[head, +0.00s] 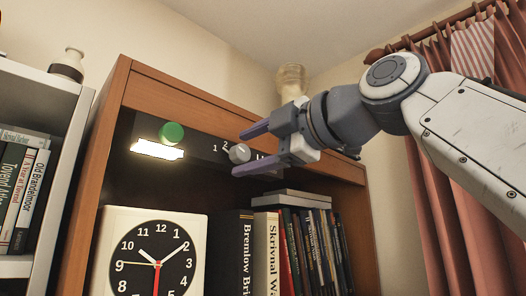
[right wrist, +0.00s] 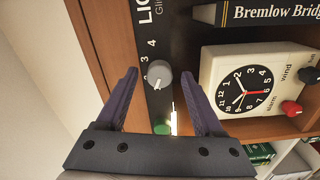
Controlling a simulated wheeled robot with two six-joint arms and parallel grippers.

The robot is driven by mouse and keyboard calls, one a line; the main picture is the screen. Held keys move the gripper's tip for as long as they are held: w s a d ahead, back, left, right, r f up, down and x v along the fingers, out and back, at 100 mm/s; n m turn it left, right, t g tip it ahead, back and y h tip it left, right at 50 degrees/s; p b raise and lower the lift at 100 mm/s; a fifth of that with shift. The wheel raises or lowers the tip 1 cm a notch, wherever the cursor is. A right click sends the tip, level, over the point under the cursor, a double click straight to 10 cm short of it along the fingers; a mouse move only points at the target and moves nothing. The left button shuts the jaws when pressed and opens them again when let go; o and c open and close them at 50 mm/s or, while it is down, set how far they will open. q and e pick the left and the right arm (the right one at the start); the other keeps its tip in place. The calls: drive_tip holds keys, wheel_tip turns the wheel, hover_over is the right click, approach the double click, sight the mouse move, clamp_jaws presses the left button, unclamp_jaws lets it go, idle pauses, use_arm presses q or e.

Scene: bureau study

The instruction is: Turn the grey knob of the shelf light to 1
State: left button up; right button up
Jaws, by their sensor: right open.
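The grey knob (head: 240,153) sits on the dark strip (head: 205,149) under the bookcase's top board, with printed 1 and 2 to its left. It also shows in the right wrist view (right wrist: 159,73), where its white mark points down and slightly left; I cannot tell which number it meets. My right gripper (head: 239,154) is open, its two fingers above and below the knob in the head view. In the right wrist view the knob appears between the fingertips (right wrist: 160,73), with gaps on both sides; contact does not show. My left gripper is not in view.
A green knob (head: 171,133) and a lit white lamp bar (head: 157,151) are on the strip's left part. A white clock (head: 150,250) and several books (head: 290,245) stand below. A vase (head: 291,80) stands on top. Curtains (head: 460,190) hang at the right.

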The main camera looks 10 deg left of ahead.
use_arm(q)
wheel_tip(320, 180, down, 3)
drive_tip(key=b, duration=0.2)
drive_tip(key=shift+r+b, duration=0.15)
drive_tip(key=shift+b, duration=0.15)
use_arm(e)
drive_tip(key=v, duration=1)
drive_tip(key=shift+s, duration=0.15)
drive_tip(key=shift+d+f, duration=0.1)
